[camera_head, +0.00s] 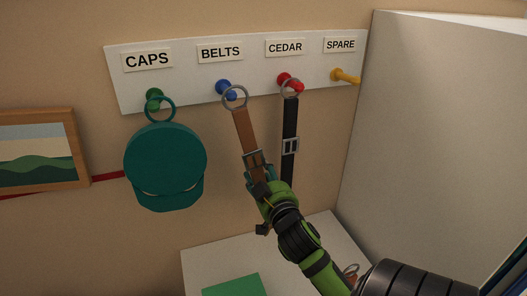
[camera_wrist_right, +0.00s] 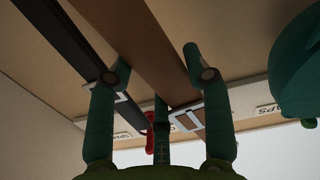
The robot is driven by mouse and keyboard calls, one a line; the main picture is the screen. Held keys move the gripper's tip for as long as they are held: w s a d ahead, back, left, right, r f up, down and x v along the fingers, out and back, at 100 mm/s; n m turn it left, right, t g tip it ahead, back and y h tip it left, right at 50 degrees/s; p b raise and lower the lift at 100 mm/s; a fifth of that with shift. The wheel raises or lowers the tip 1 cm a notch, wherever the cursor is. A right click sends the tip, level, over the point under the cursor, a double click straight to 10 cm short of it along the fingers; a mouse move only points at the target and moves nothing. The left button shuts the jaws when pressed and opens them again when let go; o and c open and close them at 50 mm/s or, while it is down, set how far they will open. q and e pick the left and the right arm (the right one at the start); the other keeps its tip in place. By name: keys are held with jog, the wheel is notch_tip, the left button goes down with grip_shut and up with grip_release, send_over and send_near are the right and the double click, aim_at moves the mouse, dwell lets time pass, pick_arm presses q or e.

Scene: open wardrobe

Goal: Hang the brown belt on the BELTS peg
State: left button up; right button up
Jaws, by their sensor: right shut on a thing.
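The brown belt (camera_head: 245,132) has a metal ring (camera_head: 235,97) at its top and a buckle lower down. My left gripper is not in view.
A teal cap (camera_head: 165,160) hangs from the green CAPS peg (camera_head: 153,95). A black belt (camera_head: 289,122) hangs by its ring at the red CEDAR peg (camera_head: 285,79), close right of the brown belt. The yellow SPARE peg (camera_head: 345,76) is bare. A white panel (camera_head: 430,130) stands at the right.

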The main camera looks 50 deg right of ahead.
jog(key=shift+f+b+x, duration=0.2)
jog(key=shift+x, duration=0.7)
jog(key=shift+f+b+x, duration=0.2)
jog(key=shift+x, duration=0.7)
jog(key=shift+f+b+x, duration=0.15)
jog(key=shift+b+x, duration=0.05)
jog(key=shift+x, duration=0.75)
jog(key=o, duration=1.4)
jog(key=shift+c, duration=0.2)
